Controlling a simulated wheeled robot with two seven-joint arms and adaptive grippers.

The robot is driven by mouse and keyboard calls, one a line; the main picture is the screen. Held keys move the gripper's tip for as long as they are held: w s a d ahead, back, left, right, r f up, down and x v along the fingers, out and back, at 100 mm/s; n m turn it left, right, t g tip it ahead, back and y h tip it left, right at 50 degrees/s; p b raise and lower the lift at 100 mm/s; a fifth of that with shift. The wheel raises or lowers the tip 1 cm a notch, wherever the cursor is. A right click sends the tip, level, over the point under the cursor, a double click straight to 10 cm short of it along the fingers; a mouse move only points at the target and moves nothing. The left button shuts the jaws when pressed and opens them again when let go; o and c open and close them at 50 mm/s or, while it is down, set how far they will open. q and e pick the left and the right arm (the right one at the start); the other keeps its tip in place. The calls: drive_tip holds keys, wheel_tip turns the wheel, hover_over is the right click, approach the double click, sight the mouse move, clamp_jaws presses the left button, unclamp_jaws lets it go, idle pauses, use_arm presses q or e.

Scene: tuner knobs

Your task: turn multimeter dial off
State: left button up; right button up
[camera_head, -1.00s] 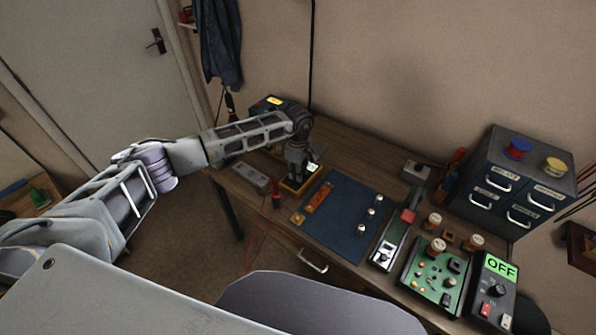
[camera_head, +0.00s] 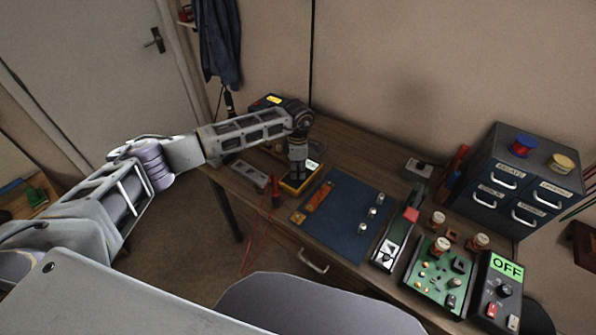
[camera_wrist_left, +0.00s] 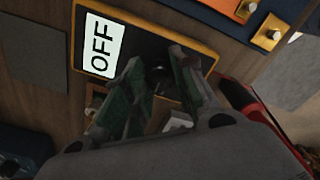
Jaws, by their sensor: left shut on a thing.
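The yellow-edged multimeter (camera_head: 297,187) lies on the workbench, left of the blue mat. In the left wrist view the multimeter (camera_wrist_left: 146,22) has a pale screen (camera_wrist_left: 100,45) that reads OFF. Its dark round dial (camera_wrist_left: 157,76) sits between the fingers of my left gripper (camera_wrist_left: 156,74). My left gripper (camera_head: 296,178) points down over the multimeter in the head view and is shut on the dial. The fingers and wrist hide part of the dial and the lower face. My right gripper is not in view.
The blue mat (camera_head: 345,222) holds small metal parts and an orange strip. A green circuit board (camera_head: 439,272) and a dark box reading OFF (camera_head: 497,290) stand at the right, near a drawer cabinet (camera_head: 522,180). A red probe (camera_head: 275,192) stands close beside the multimeter.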

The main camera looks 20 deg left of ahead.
use_arm(q)
drive_tip(key=n+b, duration=0.1)
drive_tip(key=n, duration=0.3)
drive_tip(key=shift+n, duration=0.6)
drive_tip(key=shift+w+r+n, duration=0.1)
drive_tip(key=shift+n, duration=0.3)
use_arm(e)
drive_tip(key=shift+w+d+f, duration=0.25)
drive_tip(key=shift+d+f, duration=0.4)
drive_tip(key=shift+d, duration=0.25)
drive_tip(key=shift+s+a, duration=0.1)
